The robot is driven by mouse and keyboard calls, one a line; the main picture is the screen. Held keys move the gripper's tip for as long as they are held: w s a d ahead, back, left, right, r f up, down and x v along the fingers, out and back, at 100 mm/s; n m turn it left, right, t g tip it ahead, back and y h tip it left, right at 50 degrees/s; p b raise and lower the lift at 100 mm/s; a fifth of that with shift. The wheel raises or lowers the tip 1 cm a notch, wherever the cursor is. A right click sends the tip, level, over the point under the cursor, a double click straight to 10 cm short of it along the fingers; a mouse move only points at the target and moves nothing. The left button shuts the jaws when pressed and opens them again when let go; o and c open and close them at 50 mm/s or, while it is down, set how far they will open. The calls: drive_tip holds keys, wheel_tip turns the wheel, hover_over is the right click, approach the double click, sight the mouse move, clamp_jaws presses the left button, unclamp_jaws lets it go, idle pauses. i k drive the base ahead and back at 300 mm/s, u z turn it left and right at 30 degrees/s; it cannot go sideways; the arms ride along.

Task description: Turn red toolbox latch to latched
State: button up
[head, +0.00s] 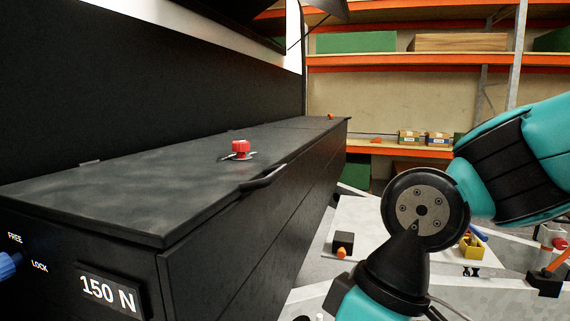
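A red latch knob (240,149) stands on the lid of the long black toolbox (150,191), a little back from its front edge. A small metal piece shows at its base. I cannot tell from this view whether it is latched. My teal and black arm is at the right, apart from the toolbox. My gripper is not in view.
A black handle (263,179) sticks out at the lid's front edge. A blue knob (8,265) is beside FREE and LOCK labels, near a "150 N" plate (109,290). A white surface with small parts, including a yellow box (472,246), lies at right. Orange shelving (430,60) stands behind.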

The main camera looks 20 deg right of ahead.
sight(241, 147)
drive_tip(key=z, duration=0.1)
drive_tip(key=i, duration=0.85)
drive_tip(key=z, duration=0.45)
